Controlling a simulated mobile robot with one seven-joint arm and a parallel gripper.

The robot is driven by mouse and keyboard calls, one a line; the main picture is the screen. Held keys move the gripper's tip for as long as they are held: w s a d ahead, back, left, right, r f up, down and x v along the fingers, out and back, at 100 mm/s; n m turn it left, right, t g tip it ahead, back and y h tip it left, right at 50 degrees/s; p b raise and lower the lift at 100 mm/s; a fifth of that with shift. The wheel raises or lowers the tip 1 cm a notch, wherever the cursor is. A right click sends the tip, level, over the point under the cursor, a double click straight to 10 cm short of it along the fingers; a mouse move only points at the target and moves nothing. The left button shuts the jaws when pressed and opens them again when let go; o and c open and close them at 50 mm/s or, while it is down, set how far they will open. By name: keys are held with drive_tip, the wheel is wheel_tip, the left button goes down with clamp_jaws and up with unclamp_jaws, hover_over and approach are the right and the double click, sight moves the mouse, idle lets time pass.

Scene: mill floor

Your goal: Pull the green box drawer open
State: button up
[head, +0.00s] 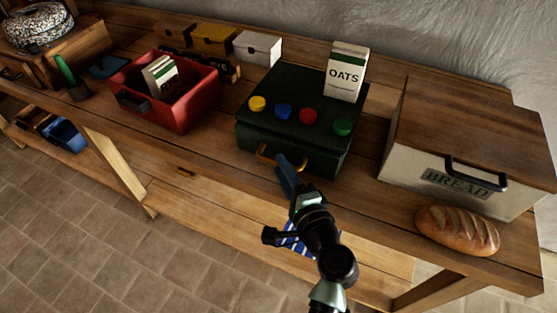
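The dark green box (300,97) stands on the wooden bench near the middle of the head view. Its drawer front (283,149) faces me and carries a brass handle (283,161). The drawer looks flush with the box. Yellow, blue, red and green round knobs sit in a row along the box's top, and a white OATS packet (344,75) stands at its back right. My gripper (285,168) is in front of the drawer, with its end close by the handle. I cannot tell whether it touches the handle, and its fingers are too unclear to read.
A red open bin (199,104) with a packet inside stands left of the box. A cream BREAD box (430,167) with a black handle stands to the right, with a loaf (457,230) before it. A striped blue cloth (297,240) shows below, partly behind my arm.

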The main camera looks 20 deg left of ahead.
drive_tip(key=shift+x, duration=1.35)
clamp_jaws()
idle(0.4)
